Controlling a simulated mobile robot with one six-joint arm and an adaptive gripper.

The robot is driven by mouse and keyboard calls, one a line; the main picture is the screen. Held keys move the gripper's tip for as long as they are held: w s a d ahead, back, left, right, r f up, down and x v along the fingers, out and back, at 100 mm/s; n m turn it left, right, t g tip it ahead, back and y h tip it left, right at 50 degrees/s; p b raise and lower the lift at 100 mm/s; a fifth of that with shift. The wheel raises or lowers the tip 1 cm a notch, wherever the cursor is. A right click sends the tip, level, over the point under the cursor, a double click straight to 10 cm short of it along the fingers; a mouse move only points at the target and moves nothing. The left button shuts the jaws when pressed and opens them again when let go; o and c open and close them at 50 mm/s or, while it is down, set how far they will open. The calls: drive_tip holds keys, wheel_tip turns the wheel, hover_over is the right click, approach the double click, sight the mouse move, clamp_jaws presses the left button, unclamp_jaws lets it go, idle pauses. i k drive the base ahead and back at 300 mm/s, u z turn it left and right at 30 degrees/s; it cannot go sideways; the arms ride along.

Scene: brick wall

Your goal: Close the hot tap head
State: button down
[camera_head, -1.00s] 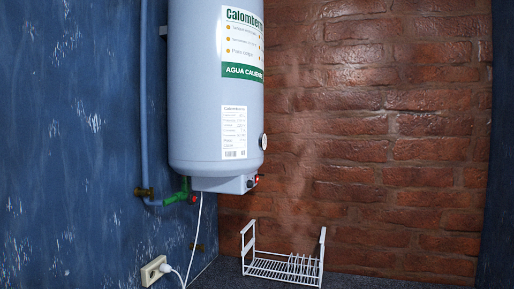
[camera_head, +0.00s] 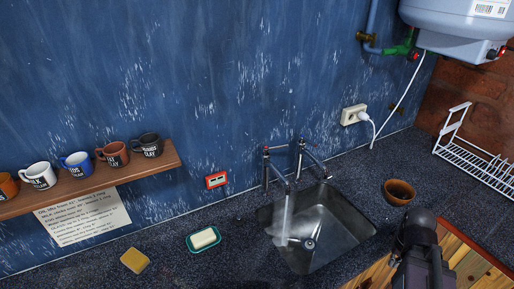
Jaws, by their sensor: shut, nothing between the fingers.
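Two metal taps stand behind the sink (camera_head: 335,235) in the head view. The left tap (camera_head: 266,170) has a small reddish mark at its head, and a whitish stream of water (camera_head: 284,218) runs from its spout into the basin. The right tap (camera_head: 300,160) shows no clear stream. My gripper (camera_head: 420,222) is dark, shut and empty, at the lower right over the counter and wooden board. It is right of the sink, well apart from both taps. Its fingertips are hard to make out.
A brown bowl (camera_head: 398,193) stands between the sink and a white dish rack (camera_head: 478,165). A soap dish (camera_head: 204,240) and a yellow sponge (camera_head: 134,261) lie left of the sink. A shelf (camera_head: 95,185) holds several mugs. A water heater (camera_head: 455,22) hangs at upper right.

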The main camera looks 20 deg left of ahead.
sight(266, 149)
drive_tip(key=u, duration=1.1)
